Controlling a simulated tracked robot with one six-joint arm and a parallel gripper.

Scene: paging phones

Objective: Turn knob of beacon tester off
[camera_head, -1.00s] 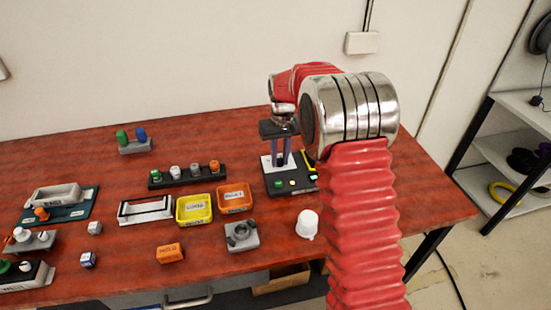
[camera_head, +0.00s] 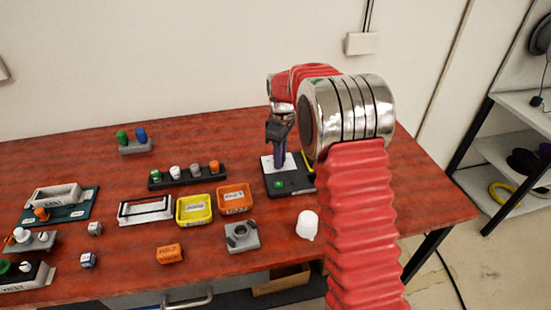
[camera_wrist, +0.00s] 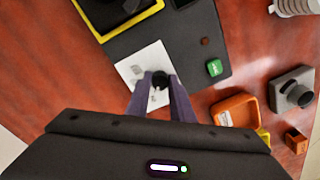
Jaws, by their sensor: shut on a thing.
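The beacon tester (camera_head: 305,187) is a dark base at the back right of the table, with a white plate (camera_wrist: 130,68), a green block (camera_wrist: 214,67) and a small dark red lamp (camera_wrist: 205,41) that looks unlit. Its small black knob (camera_wrist: 160,78) stands on the white plate. My gripper (camera_wrist: 159,88) points down over the plate with its purple fingers shut on the knob, one on each side. In the head view my gripper (camera_head: 280,163) is seen nearly edge-on and hides the knob.
A yellow-edged dark part (camera_wrist: 118,12) lies at one side of the tester. An orange tray (camera_head: 235,198), a yellow tray (camera_head: 194,222) and a grey block with a round dark fitting (camera_head: 241,237) stand nearby. A white rounded piece (camera_head: 307,225) is in front. Open table lies between them.

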